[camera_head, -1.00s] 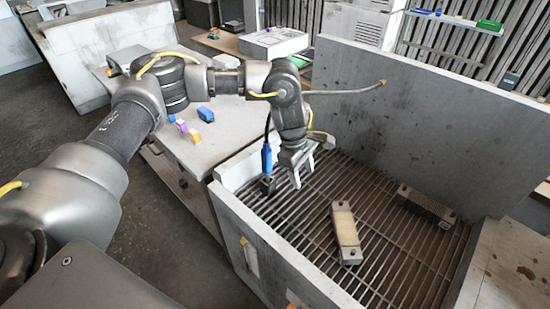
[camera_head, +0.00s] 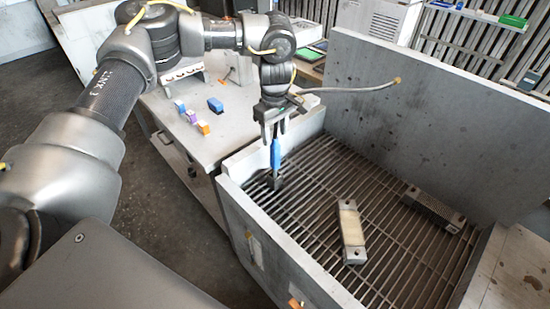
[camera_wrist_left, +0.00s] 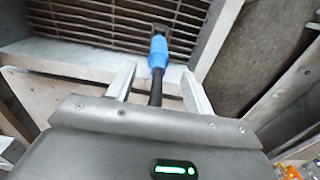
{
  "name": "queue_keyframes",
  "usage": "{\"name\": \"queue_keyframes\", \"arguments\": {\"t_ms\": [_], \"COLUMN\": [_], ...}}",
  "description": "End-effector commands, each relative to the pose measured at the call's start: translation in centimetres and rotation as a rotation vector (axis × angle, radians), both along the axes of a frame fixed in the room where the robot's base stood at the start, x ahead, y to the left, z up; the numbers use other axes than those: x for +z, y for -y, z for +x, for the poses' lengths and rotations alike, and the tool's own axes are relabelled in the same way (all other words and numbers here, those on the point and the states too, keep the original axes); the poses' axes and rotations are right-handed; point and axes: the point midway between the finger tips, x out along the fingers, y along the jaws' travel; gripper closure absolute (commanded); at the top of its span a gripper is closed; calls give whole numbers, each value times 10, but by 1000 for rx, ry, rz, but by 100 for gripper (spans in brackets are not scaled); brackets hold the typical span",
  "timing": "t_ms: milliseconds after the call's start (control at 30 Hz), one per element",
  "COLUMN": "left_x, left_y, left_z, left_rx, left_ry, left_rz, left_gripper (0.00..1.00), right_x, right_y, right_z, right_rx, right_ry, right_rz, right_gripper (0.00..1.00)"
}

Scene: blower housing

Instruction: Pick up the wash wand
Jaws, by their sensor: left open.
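The wash wand (camera_head: 275,154) has a blue handle and a dark lower end, and stands upright inside the left wall of the wash basin (camera_head: 330,205). My left gripper (camera_head: 273,137) points down over it, open, with a finger on either side of the wand's upper part. In the left wrist view the blue handle of the wand (camera_wrist_left: 158,52) lies at and beyond the fingertips. Its black hose runs back between the open fingers of the gripper (camera_wrist_left: 158,78). Contact with the fingers cannot be told. My right gripper is not in view.
A long block with a pale top (camera_head: 350,230) and a ribbed metal block (camera_head: 432,207) lie on the grate. Tall grey basin walls (camera_head: 430,120) stand behind. Small coloured blocks (camera_head: 203,127) lie on the side table (camera_head: 225,140). A thin pipe (camera_head: 350,90) projects behind the gripper.

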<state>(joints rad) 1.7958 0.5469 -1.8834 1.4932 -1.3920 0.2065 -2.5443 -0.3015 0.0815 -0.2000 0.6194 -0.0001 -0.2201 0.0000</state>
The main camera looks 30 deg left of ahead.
Motion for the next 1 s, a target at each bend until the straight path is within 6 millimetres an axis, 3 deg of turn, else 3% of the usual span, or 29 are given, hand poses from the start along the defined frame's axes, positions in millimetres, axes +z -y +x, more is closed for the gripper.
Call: {"name": "queue_keyframes", "arguments": {"t_ms": [167, 367, 533, 800, 1000], "left_x": [-3, -27, -49, -54, -54], "left_y": [-1, -2, -3, -2, -2], "left_z": [0, 2, 2, 3, 3], "left_rx": [1, 3, 3, 3, 3], "left_ry": [-2, -5, -2, 0, 0], "left_rz": [1, 2, 2, 1, 1], "left_gripper": [48, 48, 48, 48, 73], "right_x": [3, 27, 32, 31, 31], "right_y": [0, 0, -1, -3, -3], "right_z": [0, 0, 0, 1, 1], "right_rx": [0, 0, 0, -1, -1], "right_ry": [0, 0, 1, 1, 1], "right_rz": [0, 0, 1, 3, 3], "right_gripper": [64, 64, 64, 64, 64]}}
